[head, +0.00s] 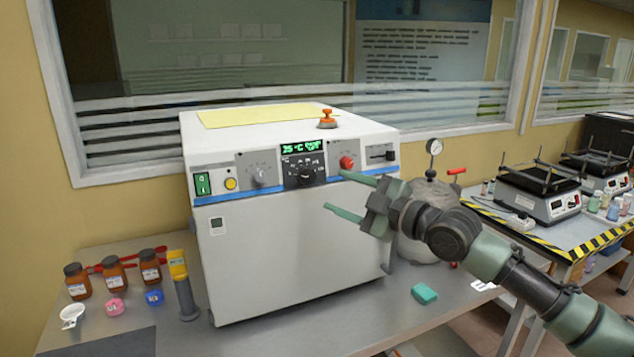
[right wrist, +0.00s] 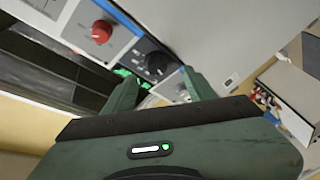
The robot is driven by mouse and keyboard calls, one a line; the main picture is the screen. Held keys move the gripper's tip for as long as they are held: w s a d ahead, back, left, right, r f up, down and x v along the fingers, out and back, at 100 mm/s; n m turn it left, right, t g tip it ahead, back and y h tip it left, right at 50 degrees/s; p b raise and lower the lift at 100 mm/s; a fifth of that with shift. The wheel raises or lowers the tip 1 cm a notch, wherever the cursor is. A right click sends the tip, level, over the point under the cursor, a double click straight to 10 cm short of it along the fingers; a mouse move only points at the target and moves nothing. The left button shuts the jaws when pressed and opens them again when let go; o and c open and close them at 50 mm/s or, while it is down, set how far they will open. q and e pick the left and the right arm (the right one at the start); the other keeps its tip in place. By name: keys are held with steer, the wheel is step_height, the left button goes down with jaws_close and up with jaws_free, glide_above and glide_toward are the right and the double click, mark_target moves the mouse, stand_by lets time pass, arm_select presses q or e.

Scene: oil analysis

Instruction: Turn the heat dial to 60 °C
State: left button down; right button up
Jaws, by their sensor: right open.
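The white oven-like machine (head: 290,250) stands on the grey bench. Its black heat dial (head: 306,172) sits in the middle of the front panel, under a green-lit display (head: 301,147) that seems to read 25 °C. In the right wrist view the dial (right wrist: 156,64) shows ahead, between the two fingertips. My right gripper (head: 337,190) is open and empty, in front of the panel, to the right of and slightly below the dial. It appears apart from the dial. My left gripper is not in view.
A red knob (head: 347,162) is right of the dial and a grey knob (head: 261,175) left of it. Brown bottles (head: 113,273) and a yellow-topped tool (head: 180,280) stand at the left. A grey vessel with a gauge (head: 434,147) stands right of the machine.

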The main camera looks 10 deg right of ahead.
mark_target(312, 178)
steer(key=x, duration=0.2)
steer(key=p+x, duration=0.1)
steer(key=x, duration=0.1)
steer(key=r+p+x, duration=0.1)
steer(key=x, duration=0.1)
steer(key=shift+w+a, duration=0.1)
steer(key=shift+w, duration=0.2)
steer(key=shift+w+a+f, duration=0.15)
steer(key=shift+w+a, duration=0.2)
steer(key=shift+w, duration=0.15)
jaws_close()
